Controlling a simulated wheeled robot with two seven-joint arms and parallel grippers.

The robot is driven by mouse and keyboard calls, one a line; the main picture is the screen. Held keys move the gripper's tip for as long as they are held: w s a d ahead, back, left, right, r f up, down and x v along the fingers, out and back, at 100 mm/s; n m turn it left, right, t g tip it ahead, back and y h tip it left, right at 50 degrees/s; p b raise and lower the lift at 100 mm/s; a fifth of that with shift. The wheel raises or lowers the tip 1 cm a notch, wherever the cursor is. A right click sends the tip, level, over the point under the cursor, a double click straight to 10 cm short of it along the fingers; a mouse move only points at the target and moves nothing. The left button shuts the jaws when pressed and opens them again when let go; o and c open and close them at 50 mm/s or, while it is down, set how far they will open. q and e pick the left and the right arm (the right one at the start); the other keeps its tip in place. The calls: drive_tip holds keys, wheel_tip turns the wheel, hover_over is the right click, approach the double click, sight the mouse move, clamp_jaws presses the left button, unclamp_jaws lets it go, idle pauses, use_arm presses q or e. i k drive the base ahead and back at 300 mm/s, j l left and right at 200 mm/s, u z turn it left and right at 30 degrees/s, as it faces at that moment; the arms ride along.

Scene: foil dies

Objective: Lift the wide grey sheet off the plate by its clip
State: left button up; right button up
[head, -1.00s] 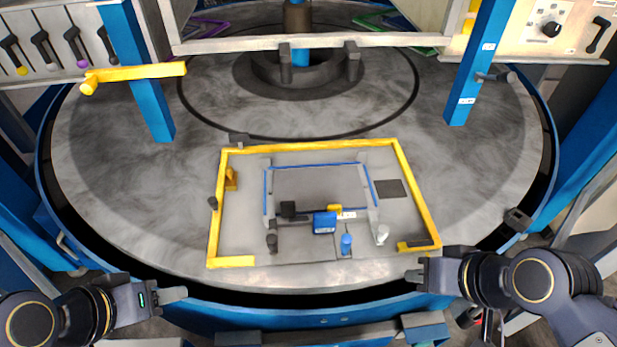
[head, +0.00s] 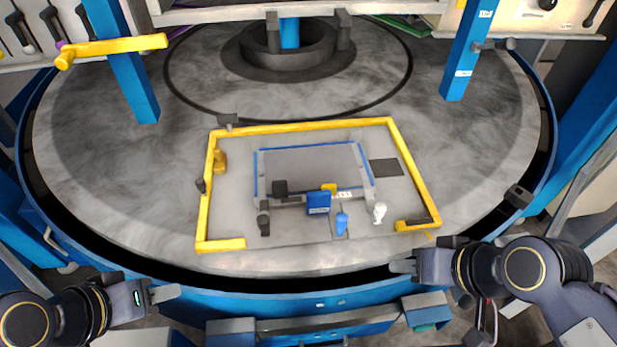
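The wide grey sheet (head: 310,168) lies flat near the middle of the light grey plate (head: 228,213), inside a yellow frame. Blue strips run along its edges. A blue block (head: 318,204) with a yellow top sits at its near edge; a black block (head: 280,188) sits to the left of it. I cannot tell for sure which is the clip. My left gripper (head: 165,293) is off the round table's edge at lower left, apart from the plate. My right gripper (head: 403,266) is near the front edge, just below the frame's near right corner. Neither visibly holds anything; their finger gaps are unclear.
Blue posts (head: 128,75) (head: 466,58) stand at the left and right of the table. A yellow bar (head: 115,45) juts by the left post. A blue knob (head: 341,223), a white knob (head: 380,212) and a dark square (head: 386,173) are on the plate.

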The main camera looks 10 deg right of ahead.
sight(295, 171)
drive_tip(key=k+u, duration=0.1)
drive_tip(key=k, duration=0.9)
drive_tip(key=l+u, duration=0.1)
drive_tip(key=u, duration=0.65)
drive_tip(key=l+u, duration=0.15)
drive_tip(key=u, duration=0.25)
drive_tip(key=l+u, duration=0.1)
drive_tip(key=u, duration=0.3)
drive_tip(key=l, duration=0.55)
drive_tip(key=i+l, duration=0.1)
drive_tip(key=l, duration=0.45)
